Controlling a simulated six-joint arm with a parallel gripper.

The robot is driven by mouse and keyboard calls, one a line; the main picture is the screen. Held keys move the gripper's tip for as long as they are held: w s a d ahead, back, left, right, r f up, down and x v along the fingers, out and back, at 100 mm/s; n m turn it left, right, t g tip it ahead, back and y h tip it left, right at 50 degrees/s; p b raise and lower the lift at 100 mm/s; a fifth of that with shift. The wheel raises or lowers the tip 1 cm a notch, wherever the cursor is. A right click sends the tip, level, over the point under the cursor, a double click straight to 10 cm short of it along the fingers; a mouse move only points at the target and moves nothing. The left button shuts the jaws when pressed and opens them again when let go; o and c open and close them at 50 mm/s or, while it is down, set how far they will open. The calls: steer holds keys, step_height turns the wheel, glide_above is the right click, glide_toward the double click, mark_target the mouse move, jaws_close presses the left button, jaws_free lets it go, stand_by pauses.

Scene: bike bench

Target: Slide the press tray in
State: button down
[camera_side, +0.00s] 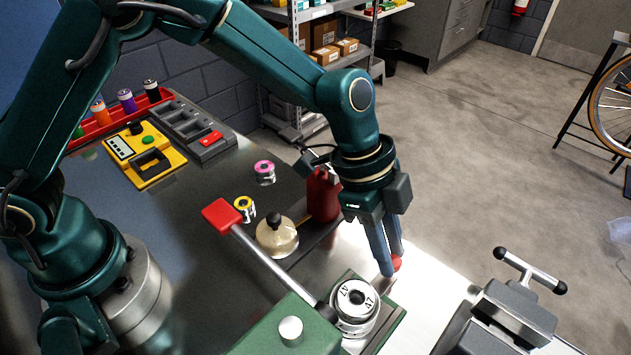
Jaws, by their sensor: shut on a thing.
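The press is a green block (285,330) at the bottom of the side view, with a long steel lever (275,262) ending in a red grip (222,216). Beside it, a green-edged tray (392,322) carries a stacked steel ring die (355,303) marked 47. My gripper (392,266) points down at the tray's far right end, its fingers shut on a small red knob (397,263). The fingers partly hide the knob, and its join to the tray is hard to see. How far the tray sits under the press is unclear.
A cream dome with a black knob (277,237) and a red bottle (322,195) stand behind the lever. Pink (264,170) and yellow (244,207) ringed parts stand on the bench. A vise (510,315) is at the lower right.

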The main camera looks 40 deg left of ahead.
stand_by(0.5)
steer(key=shift+s+d+r, duration=0.1)
steer(key=shift+s, duration=2.35)
steer(key=c, duration=0.6)
jaws_free()
steer(key=shift+c, duration=0.2)
steer(key=shift+v, duration=2.55)
